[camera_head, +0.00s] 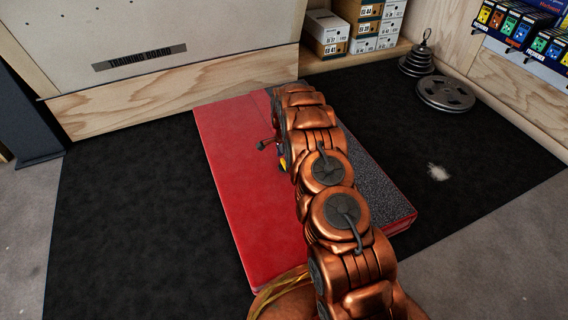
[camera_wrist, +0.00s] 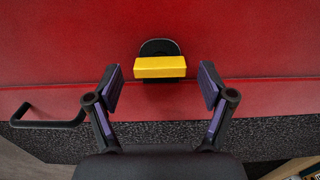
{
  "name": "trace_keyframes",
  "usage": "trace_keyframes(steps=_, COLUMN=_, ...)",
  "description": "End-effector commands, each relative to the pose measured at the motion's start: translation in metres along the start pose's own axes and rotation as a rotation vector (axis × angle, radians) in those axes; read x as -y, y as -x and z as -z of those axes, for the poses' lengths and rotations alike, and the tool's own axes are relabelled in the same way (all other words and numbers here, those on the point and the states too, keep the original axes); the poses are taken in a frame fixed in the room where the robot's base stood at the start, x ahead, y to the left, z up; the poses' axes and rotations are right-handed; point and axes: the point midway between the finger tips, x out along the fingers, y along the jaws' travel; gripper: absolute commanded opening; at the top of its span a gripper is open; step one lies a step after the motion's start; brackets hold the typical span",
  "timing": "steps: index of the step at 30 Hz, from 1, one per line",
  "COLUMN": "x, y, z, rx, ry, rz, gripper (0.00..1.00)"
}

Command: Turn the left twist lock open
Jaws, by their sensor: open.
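A yellow twist lock (camera_wrist: 160,67) on a round black base sits on the red face of a large flat case (camera_head: 235,200). In the wrist view, the lock's yellow bar lies crosswise in the picture. My gripper (camera_wrist: 160,87) is open, with one purple-padded finger to each side of the bar and a clear gap on both sides. Nothing is between the pads at their near part. In the head view, a small yellow patch (camera_head: 283,163) shows beside my arm, which hides most of the gripper. No second lock is visible, so I cannot tell left from right.
A black handle (camera_wrist: 48,116) sticks out left of my gripper in the wrist view. The case lies on a black mat (camera_head: 125,220) before a wooden training board (camera_head: 150,55). Weight plates (camera_head: 446,94) and shoe boxes (camera_head: 328,32) stand behind. The mat's left side is clear.

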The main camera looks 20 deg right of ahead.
Motion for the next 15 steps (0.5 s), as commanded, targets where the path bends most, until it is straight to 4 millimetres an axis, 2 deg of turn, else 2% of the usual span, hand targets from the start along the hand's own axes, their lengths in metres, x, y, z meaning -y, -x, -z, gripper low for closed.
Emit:
trace_keyframes(steps=8, x=0.0000, y=-0.0022, z=-0.0002, rx=0.000, ry=0.001, rz=0.000, gripper=0.81)
trace_keyframes(steps=15, x=-0.0001, y=-0.0023, z=-0.0002, rx=0.000, ry=0.001, rz=-0.001, gripper=0.56)
